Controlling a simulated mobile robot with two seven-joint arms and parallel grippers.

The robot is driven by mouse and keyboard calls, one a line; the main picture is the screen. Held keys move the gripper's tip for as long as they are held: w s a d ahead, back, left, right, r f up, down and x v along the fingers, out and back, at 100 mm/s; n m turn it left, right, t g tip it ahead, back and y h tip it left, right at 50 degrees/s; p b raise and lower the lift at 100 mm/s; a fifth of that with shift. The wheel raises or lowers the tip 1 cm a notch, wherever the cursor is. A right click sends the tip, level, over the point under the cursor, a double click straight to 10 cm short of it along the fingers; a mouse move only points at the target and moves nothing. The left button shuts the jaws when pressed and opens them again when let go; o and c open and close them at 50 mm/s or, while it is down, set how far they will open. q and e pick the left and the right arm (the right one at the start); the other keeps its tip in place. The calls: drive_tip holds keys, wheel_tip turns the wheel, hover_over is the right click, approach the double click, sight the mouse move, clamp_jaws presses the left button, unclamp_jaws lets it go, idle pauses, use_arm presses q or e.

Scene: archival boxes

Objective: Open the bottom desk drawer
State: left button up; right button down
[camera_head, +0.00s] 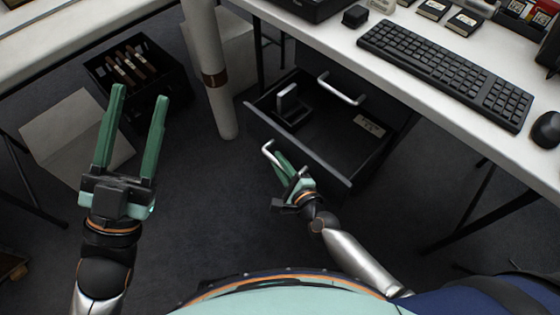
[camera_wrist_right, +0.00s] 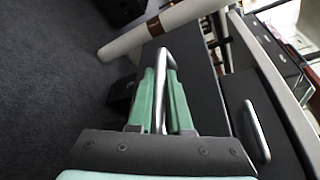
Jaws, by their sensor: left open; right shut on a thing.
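The bottom desk drawer (camera_head: 318,163) is pulled out from under the desk, and its dark inside shows from above. A small black-and-grey object and a pale label lie in it. Its silver bar handle (camera_head: 268,147) stands off the front panel; it also shows in the right wrist view (camera_wrist_right: 163,62). My right gripper (camera_head: 282,162) is shut on this handle, its green fingers on either side of the bar in the wrist view (camera_wrist_right: 163,88). My left gripper (camera_head: 140,94) is open and empty, above the floor at left, away from the drawer.
An upper drawer handle (camera_head: 342,90) sits above the open drawer. The white desk (camera_head: 345,42) carries a keyboard (camera_head: 445,72) and a mouse. A pale tube (camera_head: 211,75) stands left of the drawer. A black crate (camera_head: 160,82) and a pale open box are at left. Floor in front is clear.

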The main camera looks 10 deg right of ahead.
use_arm(q)
drive_tip(key=shift+s+a, duration=0.25)
use_arm(e)
drive_tip(key=shift+s+a, duration=0.25)
drive_tip(key=shift+a, duration=0.05)
use_arm(q)
drive_tip(key=shift+r, duration=0.15)
use_arm(e)
drive_tip(key=c, duration=0.8)
unclamp_jaws()
drive_tip(key=shift+c, duration=0.2)
drive_tip(key=shift+s+d, duration=0.1)
use_arm(q)
drive_tip(key=w+f+n+g+y+p, duration=0.1)
drive_tip(key=w+f+n+y, duration=0.2)
drive_tip(key=f, duration=0.3)
drive_tip(key=shift+w+a+f+g+y, duration=0.2)
drive_tip(key=shift+a+f+g+y, duration=0.15)
drive_tip(key=shift+y, duration=0.15)
use_arm(e)
drive_tip(key=v, duration=0.7)
drive_tip(key=shift+s, duration=0.15)
use_arm(q)
drive_tip(key=shift+s, duration=0.1)
use_arm(e)
drive_tip(key=shift+s, duration=0.1)
